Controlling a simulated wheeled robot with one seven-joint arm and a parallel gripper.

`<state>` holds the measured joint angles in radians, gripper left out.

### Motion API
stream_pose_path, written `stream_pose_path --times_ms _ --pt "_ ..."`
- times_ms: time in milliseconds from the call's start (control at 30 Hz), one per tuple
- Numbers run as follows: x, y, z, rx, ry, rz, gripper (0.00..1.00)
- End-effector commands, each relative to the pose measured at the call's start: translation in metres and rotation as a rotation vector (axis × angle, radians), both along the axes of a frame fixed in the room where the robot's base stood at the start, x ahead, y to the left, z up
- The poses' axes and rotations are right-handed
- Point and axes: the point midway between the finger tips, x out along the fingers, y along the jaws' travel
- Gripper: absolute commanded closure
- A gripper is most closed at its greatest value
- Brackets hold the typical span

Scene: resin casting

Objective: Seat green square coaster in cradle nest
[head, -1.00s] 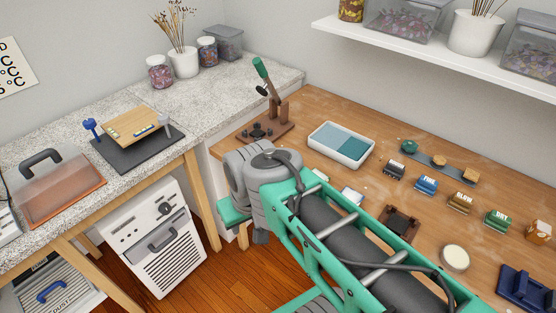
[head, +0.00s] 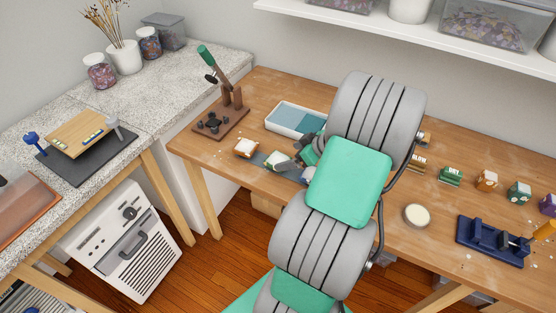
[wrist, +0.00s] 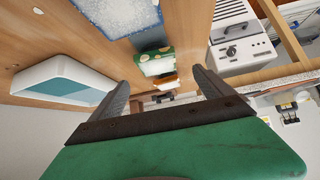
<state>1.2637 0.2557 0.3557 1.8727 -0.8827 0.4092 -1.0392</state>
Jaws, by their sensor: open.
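A green square piece with pale spots and a white face (wrist: 157,62) lies on a grey-blue strip in the wrist view, ahead of my fingers. It also shows in the head view (head: 274,160), left of my gripper. My gripper (wrist: 160,82) is open, with nothing between its fingers. In the head view its fingers (head: 287,165) are low over the strip, partly hidden by my arm. I cannot tell which thing is the cradle nest; a dark blue holder (head: 490,240) stands at the right. My arm hides the middle of the bench.
An orange-brown square piece (head: 246,148) lies beyond the green one. A white tray with teal contents (head: 292,118) and a lever press (head: 220,115) stand behind. A cream disc (head: 416,216) lies right.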

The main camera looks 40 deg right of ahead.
Motion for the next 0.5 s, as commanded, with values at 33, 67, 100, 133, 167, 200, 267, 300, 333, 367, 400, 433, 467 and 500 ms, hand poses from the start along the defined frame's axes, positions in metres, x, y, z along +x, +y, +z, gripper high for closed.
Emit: stream_pose_path --times_ms 33,67,100,133,167,200,267,300,333,367,400,433,467,500 --pt "0.005 0.002 -0.004 0.001 0.001 0.001 0.09" --pt "0.008 0.002 -0.007 0.002 0.003 0.001 0.09" --pt "0.011 0.002 -0.011 0.002 0.002 0.001 0.09" --pt "0.015 0.002 -0.015 0.003 0.004 0.001 0.09" --pt "0.018 0.003 -0.019 0.004 0.003 0.001 0.09" --pt "0.023 0.004 -0.026 0.005 0.004 0.001 0.09" --pt "0.031 0.005 -0.034 0.003 0.004 0.001 0.09" --pt "0.034 0.006 -0.037 0.002 0.004 0.0 0.09" --pt "0.036 0.006 -0.04 0.001 0.003 -0.001 0.09" --pt "0.037 0.006 -0.041 0.001 0.003 -0.001 0.09" --pt "0.038 0.006 -0.042 0.0 0.003 -0.002 0.09" --pt "0.038 0.006 -0.043 -0.001 0.003 -0.003 0.09" --pt "0.038 0.006 -0.043 -0.001 0.003 -0.003 0.09" --pt "0.038 0.006 -0.043 -0.001 0.003 -0.003 0.09"
